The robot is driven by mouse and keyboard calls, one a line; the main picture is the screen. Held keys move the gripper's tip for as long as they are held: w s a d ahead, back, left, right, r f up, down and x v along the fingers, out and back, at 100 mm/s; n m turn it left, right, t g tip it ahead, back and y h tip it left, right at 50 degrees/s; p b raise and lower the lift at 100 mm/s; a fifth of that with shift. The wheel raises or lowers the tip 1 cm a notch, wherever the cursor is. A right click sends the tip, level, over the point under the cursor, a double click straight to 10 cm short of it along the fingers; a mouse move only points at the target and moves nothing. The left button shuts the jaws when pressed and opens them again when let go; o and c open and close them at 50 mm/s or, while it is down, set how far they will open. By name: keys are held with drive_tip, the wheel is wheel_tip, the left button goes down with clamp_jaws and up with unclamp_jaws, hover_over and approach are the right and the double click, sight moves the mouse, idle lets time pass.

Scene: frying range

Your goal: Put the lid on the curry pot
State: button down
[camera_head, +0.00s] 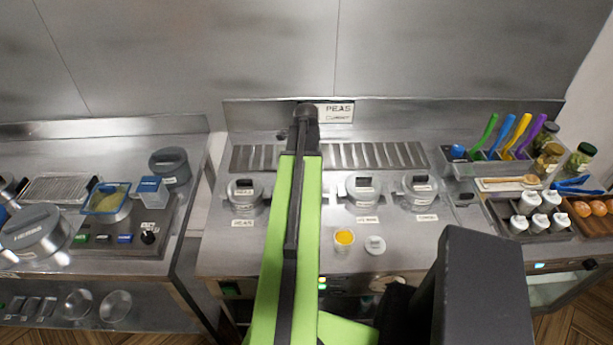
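My arm reaches up the middle of the head view over the steel range. Its dark end, my gripper (306,115), is near the back wall panel; its fingers cannot be made out. A grey-lidded pot (420,192) stands at the right of the range, above a small label that seems to read curry. A second lidded pot (362,193) stands just left of it, and a third (245,195) stands left of my arm above a label reading PEAS. A small open tub with yellow contents (344,238) sits in front. A small pale round lid-like piece (375,245) lies beside it.
A slotted grille (370,155) runs behind the pots. At right are a holder with coloured utensils (500,150), jars (579,159) and trays of white shakers (535,215). A left counter (60,155) holds a large lidded pan (35,232). My arm hides the range's middle.

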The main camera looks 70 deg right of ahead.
drive_tip(key=shift+f+b, duration=0.3)
idle(0.5)
drive_tip(key=c, duration=1.3)
unclamp_jaws()
drive_tip(key=shift+o, duration=0.3)
drive_tip(key=o, duration=0.4)
wheel_tip(320, 180, up, 7)
drive_tip(key=p, duration=0.7)
drive_tip(key=shift+r, duration=0.15)
